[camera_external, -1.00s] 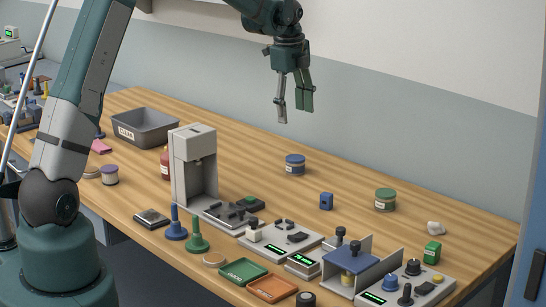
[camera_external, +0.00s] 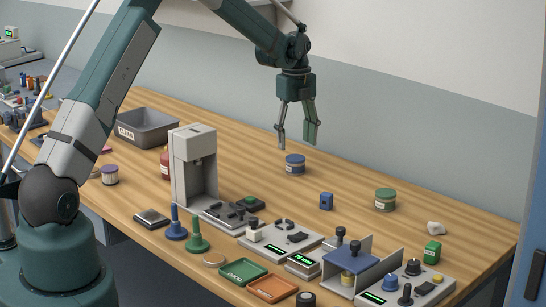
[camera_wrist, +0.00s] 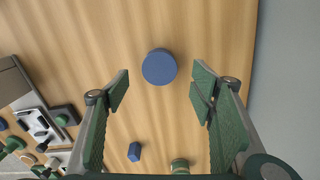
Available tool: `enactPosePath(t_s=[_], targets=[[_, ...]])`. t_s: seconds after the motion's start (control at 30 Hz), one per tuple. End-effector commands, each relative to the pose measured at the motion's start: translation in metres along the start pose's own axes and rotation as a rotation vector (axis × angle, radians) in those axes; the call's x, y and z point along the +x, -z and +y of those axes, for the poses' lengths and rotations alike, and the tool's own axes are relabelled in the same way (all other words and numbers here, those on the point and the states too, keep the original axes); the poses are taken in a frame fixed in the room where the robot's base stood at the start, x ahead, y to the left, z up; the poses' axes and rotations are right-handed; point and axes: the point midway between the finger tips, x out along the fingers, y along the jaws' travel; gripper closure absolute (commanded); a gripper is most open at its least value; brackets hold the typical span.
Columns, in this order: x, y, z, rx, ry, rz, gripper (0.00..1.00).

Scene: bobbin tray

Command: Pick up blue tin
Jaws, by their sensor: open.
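The blue tin (camera_external: 294,164) is a short round tin with a blue lid and a pale label, standing upright on the wooden table toward the back. In the wrist view its round blue lid (camera_wrist: 159,67) lies just beyond the fingertips, near the middle between them. My gripper (camera_external: 297,146) is open and empty, just above the tin, with its fingers pointing down. In the wrist view my gripper (camera_wrist: 158,82) shows both fingers spread wide. Nothing is between the pads.
A small blue block (camera_external: 326,201) and a green-lidded tin (camera_external: 385,199) stand to the right. A grey machine (camera_external: 194,165) stands to the left, with control boxes (camera_external: 279,238) in front. A grey bin (camera_external: 148,127) is at the back left. The table around the blue tin is clear.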

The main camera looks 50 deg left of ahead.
Motion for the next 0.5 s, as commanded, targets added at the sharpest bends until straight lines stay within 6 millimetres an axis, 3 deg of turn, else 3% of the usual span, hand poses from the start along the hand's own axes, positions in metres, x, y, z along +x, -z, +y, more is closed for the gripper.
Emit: enactPosePath(t_s=[0.27,0.5], targets=[[0.002,0.000,0.000,-0.001,0.000,0.000,0.44],[0.020,0.000,0.000,-0.001,0.000,0.000,0.44]])
